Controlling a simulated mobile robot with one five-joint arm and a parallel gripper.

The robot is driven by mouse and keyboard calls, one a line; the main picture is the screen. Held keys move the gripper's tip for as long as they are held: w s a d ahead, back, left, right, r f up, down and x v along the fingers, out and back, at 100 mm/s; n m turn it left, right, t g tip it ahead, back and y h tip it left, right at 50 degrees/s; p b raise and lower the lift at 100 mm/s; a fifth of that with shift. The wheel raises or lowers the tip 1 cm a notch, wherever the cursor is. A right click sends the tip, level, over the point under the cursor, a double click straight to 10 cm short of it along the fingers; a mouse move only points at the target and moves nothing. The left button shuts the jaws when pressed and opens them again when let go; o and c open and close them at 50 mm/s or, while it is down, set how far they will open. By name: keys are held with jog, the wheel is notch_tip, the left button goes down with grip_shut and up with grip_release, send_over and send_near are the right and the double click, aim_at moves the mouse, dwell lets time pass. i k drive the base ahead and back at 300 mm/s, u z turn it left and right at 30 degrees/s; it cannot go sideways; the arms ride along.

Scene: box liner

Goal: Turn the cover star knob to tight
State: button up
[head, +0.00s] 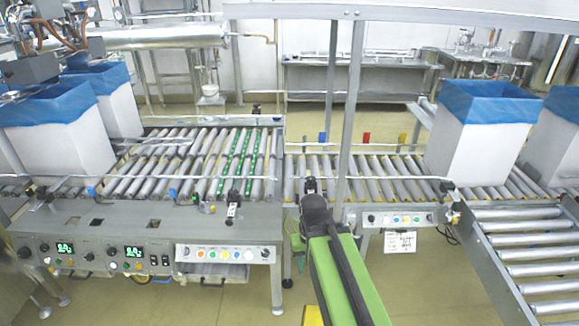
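My arm, green with a black end, reaches up from the bottom centre in the head view. My gripper (311,186) is a small dark shape at its far end, in front of the rollers right of the gap between two conveyor sections. Its fingers are too small to tell open from shut, and I see nothing held in it. I cannot pick out the cover star knob for certain. Any knob directly behind my arm is hidden.
The left control panel (226,254) has coloured buttons; a smaller panel (402,219) is right of my arm. A grey post (350,120) rises close to my gripper. White boxes with blue liners (487,102) stand on the conveyors. A sloping roller conveyor (530,262) fills the lower right.

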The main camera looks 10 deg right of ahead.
aim_at(310, 179)
jog(key=u, duration=0.05)
jog(key=i, duration=1.15)
jog(key=z, duration=0.4)
